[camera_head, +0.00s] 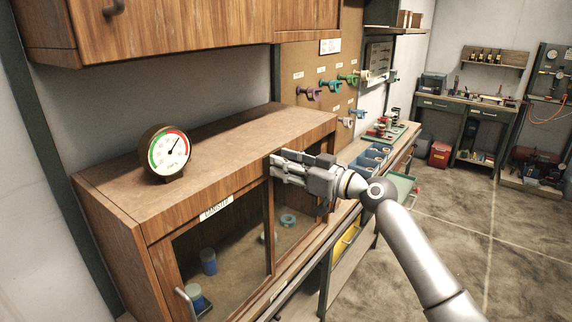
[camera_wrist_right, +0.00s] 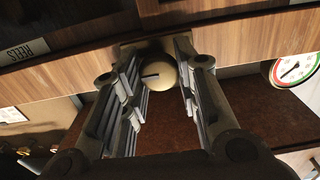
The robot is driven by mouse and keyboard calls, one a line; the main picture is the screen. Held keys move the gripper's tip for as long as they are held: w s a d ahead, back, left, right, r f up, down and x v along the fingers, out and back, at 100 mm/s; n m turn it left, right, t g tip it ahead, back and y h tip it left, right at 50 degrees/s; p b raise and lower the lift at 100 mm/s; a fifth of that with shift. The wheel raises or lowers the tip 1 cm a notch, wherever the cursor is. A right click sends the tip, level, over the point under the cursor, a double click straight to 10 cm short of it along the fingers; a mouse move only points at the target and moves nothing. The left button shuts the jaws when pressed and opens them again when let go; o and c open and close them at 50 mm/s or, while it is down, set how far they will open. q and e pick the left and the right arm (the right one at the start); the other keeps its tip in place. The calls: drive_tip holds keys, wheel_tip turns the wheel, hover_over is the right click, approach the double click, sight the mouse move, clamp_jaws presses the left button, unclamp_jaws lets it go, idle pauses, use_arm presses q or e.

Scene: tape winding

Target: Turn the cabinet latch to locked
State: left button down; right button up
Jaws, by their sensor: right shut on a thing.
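The cabinet (camera_head: 205,180) is a wooden case with glass front doors and a label on its front edge. My right gripper (camera_head: 274,168) is at the upper front of the cabinet, where the doors meet. In the right wrist view, the latch (camera_wrist_right: 157,75) is a round, brass-coloured knob with a short dark mark pointing to the left in the picture. It sits between the two fingers of my right gripper (camera_wrist_right: 158,85), which is shut on it. In the head view the gripper hides the latch. My left gripper is not in view.
A round gauge (camera_head: 168,151) stands on the cabinet top. Blue containers (camera_head: 208,261) and a teal tape roll (camera_head: 288,220) are behind the glass. A metal door handle (camera_head: 187,301) sticks out at lower left. A wall cupboard (camera_head: 170,28) hangs above; blue bins (camera_head: 370,160) stand beyond.

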drive_tip(key=shift+w+d+f+m+p, duration=0.1)
drive_tip(key=shift+m+p, duration=1.15)
drive_tip(key=shift+m, duration=3.25)
drive_tip(key=shift+w+m+p, duration=0.1)
drive_tip(key=shift+m+p, duration=1.15)
drive_tip(key=shift+m, duration=3.25)
drive_tip(key=o, duration=1)
